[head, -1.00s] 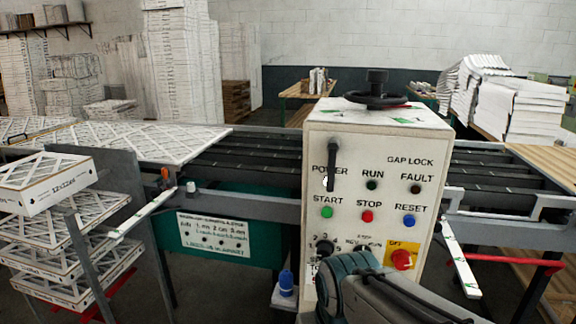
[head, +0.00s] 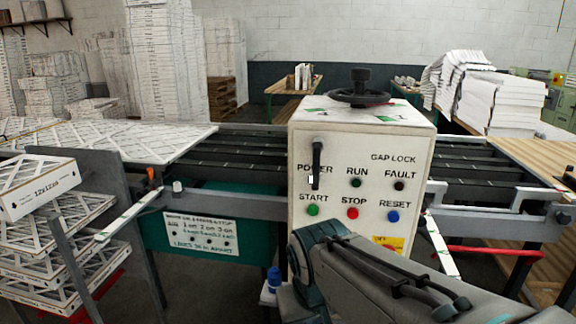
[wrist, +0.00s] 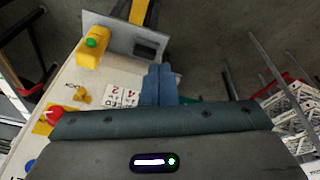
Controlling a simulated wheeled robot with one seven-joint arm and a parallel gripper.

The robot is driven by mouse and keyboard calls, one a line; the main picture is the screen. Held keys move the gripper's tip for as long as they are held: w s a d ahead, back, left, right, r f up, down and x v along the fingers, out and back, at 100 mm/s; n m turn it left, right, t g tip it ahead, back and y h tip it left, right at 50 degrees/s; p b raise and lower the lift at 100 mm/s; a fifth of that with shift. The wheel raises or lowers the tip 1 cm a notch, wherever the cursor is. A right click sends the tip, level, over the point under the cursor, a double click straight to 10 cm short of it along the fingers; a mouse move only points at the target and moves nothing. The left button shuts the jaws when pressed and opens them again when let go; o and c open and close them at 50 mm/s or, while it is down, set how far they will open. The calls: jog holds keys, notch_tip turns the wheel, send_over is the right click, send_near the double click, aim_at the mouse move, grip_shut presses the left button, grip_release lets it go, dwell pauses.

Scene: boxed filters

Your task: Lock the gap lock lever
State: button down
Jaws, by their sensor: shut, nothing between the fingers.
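The white control box (head: 335,134) stands in the middle of the head view. The words GAP LOCK (head: 393,157) are printed at its upper right. A black upright lever handle (head: 317,163) is on its upper left, by the word POWER; I cannot tell whether it is the gap lock lever. In the wrist view my gripper (wrist: 158,85) has its blue fingers shut together, empty, beside the panel's edge. My arm (head: 365,280) covers the lower panel in the head view, and the fingers are hidden there.
A yellow part with a green button (wrist: 92,50) stands out by the panel in the wrist view. A red knob (wrist: 52,113) is at its left. A black handwheel (head: 360,97) tops the box. Boxed filters (head: 40,187) are stacked at left.

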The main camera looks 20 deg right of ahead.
aim_at(317, 164)
jog(key=w+a+r+h+p, duration=0.1)
jog(key=w+r+p, duration=0.1)
jog(key=w+r, duration=0.3)
jog(key=w+a+r+t+h+p, duration=0.1)
jog(key=w+r, duration=0.4)
jog(key=r, duration=0.8)
jog(key=w+a+r+t+h+p, duration=0.1)
jog(key=w+r+p, duration=0.3)
jog(key=r, duration=0.5)
jog(key=shift+w+a+h+p, duration=0.35)
jog(key=shift+w+a+h, duration=0.05)
jog(key=shift+w+h, duration=0.4)
jog(key=shift+w+d+f+p, duration=0.6)
jog(key=shift+w+d+f, duration=0.1)
jog(key=shift+d+f, duration=0.7)
jog(key=shift+w+d+f+p, duration=0.6)
jog(key=shift+w+d+f, duration=0.15)
jog(key=shift+d+f, duration=0.6)
jog(key=shift+w+d+f+p, duration=0.6)
jog(key=shift+w+d+f, duration=0.1)
jog(key=shift+d+f, duration=0.65)
jog(key=shift+d+r, duration=0.1)
